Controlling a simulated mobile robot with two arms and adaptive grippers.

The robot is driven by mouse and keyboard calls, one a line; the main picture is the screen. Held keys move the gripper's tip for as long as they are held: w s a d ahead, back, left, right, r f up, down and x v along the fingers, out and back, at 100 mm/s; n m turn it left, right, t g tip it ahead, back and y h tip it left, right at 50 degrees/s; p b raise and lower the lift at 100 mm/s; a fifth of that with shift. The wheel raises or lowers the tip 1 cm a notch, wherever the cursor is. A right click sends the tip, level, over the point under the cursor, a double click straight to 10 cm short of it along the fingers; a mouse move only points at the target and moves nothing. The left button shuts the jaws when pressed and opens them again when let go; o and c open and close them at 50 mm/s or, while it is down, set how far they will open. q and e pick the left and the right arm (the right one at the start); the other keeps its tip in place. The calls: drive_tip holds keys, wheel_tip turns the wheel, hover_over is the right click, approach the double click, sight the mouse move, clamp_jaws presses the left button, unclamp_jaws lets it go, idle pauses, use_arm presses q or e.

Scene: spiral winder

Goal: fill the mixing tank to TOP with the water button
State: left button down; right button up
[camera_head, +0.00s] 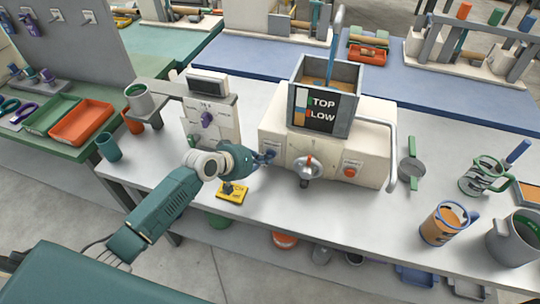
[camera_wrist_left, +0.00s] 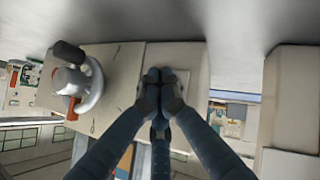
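The mixing tank (camera_head: 353,75) is a grey open box on a cream machine body (camera_head: 375,150), with brownish contents inside. Its front has a dark sign reading TOP and LOW beside a narrow coloured strip; the exact level is unclear. My left gripper (camera_head: 268,156) is at the left part of the machine's front. The left wrist view shows its fingertips (camera_wrist_left: 162,78) closed together against or just before a small panel; contact cannot be told. The fingers hide what is behind them, and no water button shows clearly. My right gripper is out of view.
A round handwheel (camera_head: 307,168) and a red button (camera_head: 350,172) are right of the gripper. A control box with a purple knob (camera_head: 207,119) stands at left. A yellow block (camera_head: 231,193) lies in front.

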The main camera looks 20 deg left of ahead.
use_arm(q)
drive_tip(key=shift+r, duration=0.15)
idle(0.3)
drive_tip(key=shift+s+p, duration=0.65)
drive_tip(key=shift+p, duration=0.05)
drive_tip(key=shift+s, duration=0.15)
drive_tip(key=shift+s+p, duration=0.45)
drive_tip(key=shift+s+a+p, duration=0.1)
drive_tip(key=shift+s+p, duration=1.05)
drive_tip(key=shift+s, duration=0.9)
